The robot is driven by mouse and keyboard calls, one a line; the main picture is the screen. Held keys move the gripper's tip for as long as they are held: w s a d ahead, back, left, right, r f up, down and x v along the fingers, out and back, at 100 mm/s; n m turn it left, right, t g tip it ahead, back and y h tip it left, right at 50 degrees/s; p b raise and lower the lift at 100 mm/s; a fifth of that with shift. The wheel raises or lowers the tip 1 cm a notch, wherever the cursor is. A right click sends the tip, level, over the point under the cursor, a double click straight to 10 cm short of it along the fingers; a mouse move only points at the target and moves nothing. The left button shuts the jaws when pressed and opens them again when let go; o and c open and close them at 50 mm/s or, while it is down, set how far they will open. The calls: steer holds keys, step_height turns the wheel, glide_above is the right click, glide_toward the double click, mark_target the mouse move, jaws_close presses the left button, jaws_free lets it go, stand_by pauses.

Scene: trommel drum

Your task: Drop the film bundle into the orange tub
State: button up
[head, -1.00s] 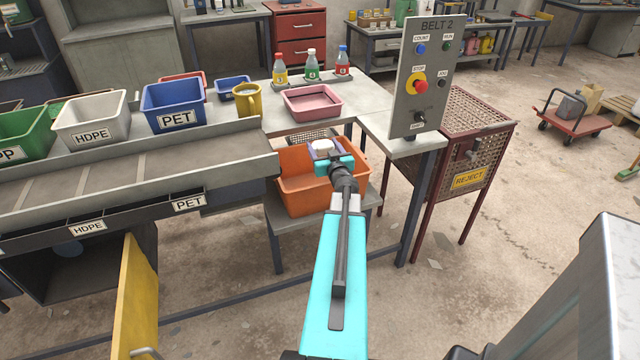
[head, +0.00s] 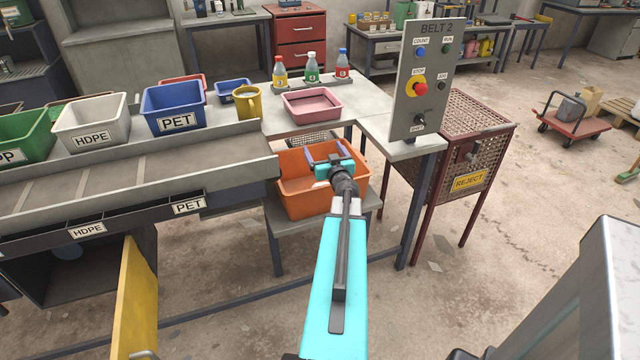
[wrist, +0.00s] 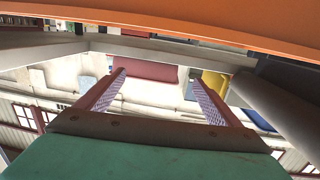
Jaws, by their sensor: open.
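The orange tub (head: 302,199) stands on a low grey shelf beside the end of the belt. My gripper (head: 327,151) is over the tub, with its two purple fingers spread apart and nothing visible between them. In the wrist view my gripper (wrist: 158,82) is also open, and the tub's orange wall (wrist: 215,20) runs along the top edge. The film bundle is not visible in either view now. My gripper and the tub's front wall hide part of the tub's inside.
A grey table holds a pink tray (head: 311,104), a yellow mug (head: 247,101) and small bottles behind the tub. The BELT 2 panel (head: 424,75) and mesh reject cage (head: 468,150) stand to the right. A yellow panel (head: 136,300) is at lower left.

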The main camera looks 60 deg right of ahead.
steer(key=p+v, duration=1)
steer(key=v, duration=0.3)
stand_by(0.9)
steer(key=shift+s+a, duration=0.1)
steer(key=shift+a, duration=0.05)
stand_by(0.7)
